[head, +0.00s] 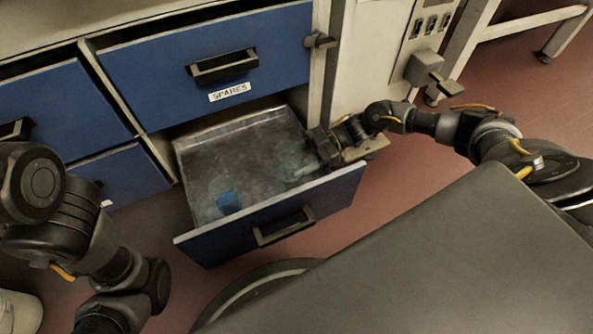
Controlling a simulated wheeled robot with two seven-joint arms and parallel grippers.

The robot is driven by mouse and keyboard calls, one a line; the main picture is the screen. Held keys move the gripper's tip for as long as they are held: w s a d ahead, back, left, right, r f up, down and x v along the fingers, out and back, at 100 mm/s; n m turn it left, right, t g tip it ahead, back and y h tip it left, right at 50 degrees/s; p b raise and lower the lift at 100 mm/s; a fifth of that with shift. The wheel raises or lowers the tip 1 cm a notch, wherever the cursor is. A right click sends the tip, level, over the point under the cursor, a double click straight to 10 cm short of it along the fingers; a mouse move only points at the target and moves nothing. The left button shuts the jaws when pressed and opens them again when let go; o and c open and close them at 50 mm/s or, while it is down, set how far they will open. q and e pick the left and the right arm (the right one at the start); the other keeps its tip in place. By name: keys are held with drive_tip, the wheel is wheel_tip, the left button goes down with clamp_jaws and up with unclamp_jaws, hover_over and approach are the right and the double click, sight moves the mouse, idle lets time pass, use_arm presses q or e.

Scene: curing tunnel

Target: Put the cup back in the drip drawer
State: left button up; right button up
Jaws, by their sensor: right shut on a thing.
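The drip drawer (188,170) is pulled out below the drawer marked SPARES, its grey floor wet-looking and stained. My right gripper (304,170) reaches in over the drawer's right side and points down to the left. It is shut on a small pale thing, too small and too covered to name for sure. My left arm hangs at the left of the view; its gripper is not in view.
The drip drawer's blue front panel (335,196) has a black handle (284,226). The SPARES drawer (280,50) above is closed, as are the blue drawers at left. A grey cabinet with a lever (422,68) stands at right. Red floor (420,165) is clear beside the drawer.

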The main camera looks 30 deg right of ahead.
sight(297, 169)
drive_tip(key=shift+f+b, duration=1.15)
drive_tip(key=shift+f, duration=1.05)
drive_tip(key=shift+f, duration=0.15)
drive_tip(key=o, duration=1)
drive_tip(key=shift+o, duration=0.2)
